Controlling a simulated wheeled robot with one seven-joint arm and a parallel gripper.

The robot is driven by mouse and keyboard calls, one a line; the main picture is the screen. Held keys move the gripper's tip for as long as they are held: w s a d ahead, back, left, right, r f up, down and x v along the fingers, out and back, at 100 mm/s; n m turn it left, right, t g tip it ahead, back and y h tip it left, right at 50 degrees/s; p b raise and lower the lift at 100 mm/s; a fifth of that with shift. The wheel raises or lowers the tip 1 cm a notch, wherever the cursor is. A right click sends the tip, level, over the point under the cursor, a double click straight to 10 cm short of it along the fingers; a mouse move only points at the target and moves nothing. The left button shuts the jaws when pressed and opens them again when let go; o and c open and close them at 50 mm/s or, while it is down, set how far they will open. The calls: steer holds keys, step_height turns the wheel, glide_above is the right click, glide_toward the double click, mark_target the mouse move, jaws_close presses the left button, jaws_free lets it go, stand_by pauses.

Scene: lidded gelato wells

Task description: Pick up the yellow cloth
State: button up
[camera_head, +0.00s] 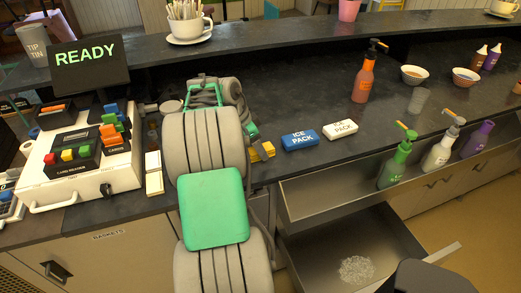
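A small yellow piece (263,152), which looks like the folded yellow cloth, lies on the dark counter just right of my arm. Its left part is hidden behind my arm. My grey and green arm rises through the middle of the head view and bends down again toward the counter beside the yellow piece. My gripper's fingers are hidden behind the arm, so I cannot see whether they touch the cloth.
A blue ice pack (300,139) and a white ice pack (340,129) lie right of the cloth. An orange pump bottle (365,78) stands behind. A READY screen (88,64) stands left.

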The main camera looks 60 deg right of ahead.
steer(key=shift+x, duration=0.8)
steer(key=shift+f+b, duration=0.25)
steer(key=shift+b, duration=0.1)
steer(key=shift+c, duration=0.2)
steer(key=c, duration=1.4)
